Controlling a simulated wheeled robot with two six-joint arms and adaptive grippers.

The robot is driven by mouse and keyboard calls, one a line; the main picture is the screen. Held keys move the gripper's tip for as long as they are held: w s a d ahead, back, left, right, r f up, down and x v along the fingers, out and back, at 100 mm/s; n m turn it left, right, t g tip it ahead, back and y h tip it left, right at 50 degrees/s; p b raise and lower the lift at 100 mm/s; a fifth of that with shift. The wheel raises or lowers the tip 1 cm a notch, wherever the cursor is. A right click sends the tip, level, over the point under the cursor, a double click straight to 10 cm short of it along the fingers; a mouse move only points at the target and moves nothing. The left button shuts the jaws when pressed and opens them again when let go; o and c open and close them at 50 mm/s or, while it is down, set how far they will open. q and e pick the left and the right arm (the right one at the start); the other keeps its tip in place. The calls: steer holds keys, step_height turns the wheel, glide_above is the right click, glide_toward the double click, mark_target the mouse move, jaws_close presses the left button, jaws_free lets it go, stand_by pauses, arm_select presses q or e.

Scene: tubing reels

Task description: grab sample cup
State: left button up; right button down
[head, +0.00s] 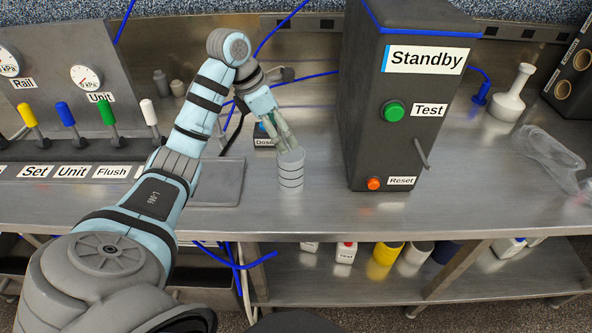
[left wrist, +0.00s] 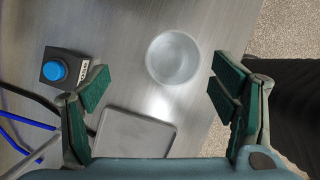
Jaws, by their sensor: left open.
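The sample cup (head: 290,175) is a clear, ringed cylinder standing upright on the steel bench, left of the dark Standby box. In the left wrist view the cup (left wrist: 174,58) shows from above as a pale round rim, and it looks empty. My left gripper (head: 280,140) is just above and behind the cup in the head view, its fingers pointing down. In the left wrist view my left gripper (left wrist: 163,82) is open, with green finger pads spread wide. The cup lies ahead of the gap between the pads, with nothing held. My right gripper is not in view.
A grey flat plate (head: 218,182) lies left. The bench in front of the cup is clear.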

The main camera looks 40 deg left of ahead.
mark_target(296, 163)
arm_select(q)
steer(key=x, duration=0.3)
steer(key=p+x, duration=0.1)
steer(key=x, duration=0.3)
steer(key=s+d+x, duration=0.1)
steer(key=x, duration=0.2)
steer(key=shift+f, duration=0.45)
steer(key=shift+s+d, duration=0.1)
steer(key=shift+s, duration=0.1)
steer(key=shift+r, duration=0.1)
steer(key=shift+c, duration=1)
steer(key=c, duration=1.1)
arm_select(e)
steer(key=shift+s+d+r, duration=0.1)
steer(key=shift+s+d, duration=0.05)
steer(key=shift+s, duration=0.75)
